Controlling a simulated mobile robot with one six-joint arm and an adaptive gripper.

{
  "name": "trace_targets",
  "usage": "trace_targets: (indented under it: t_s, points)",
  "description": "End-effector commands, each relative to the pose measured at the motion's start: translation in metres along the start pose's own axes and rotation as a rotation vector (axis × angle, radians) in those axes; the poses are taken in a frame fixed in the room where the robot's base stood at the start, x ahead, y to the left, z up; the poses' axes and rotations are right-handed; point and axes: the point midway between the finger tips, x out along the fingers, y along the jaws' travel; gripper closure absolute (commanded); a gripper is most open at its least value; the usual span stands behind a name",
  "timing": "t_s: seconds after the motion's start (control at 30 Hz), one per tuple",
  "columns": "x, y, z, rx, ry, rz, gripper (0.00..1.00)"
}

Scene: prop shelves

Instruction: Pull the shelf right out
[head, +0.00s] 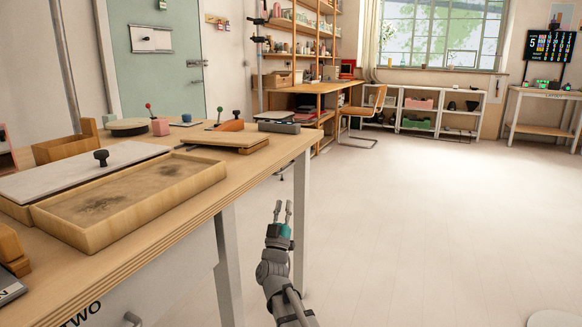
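My gripper (283,211) points up beside the right end of the near wooden table, with its two fingers apart and nothing between them. It touches no shelf. Several shelves show, and I cannot tell which one is meant. Tall wooden shelves (305,27) stand against the back wall. A low white shelf unit (399,116) with bins stands under the window. Another white rack (541,129) with a lower wooden shelf stands at the right. A white front (165,290) marked "TWO" is under the near table; its lower part is cut off.
The near table (285,153) fills the left, with a shallow wooden tray (88,243) and a pale board (60,178) with a black knob on it. A desk (322,87) and a chair (366,122) stand at the back. The pale floor (420,220) is clear in the middle and right.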

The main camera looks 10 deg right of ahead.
Motion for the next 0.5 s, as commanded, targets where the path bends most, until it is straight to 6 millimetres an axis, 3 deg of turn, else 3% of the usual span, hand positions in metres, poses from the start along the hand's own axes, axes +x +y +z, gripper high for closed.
trace_targets:
  t_s: [0.5]
  points:
    - [0.056, 0.0, -0.002, -0.001, 0.0, 0.0, 0.72]
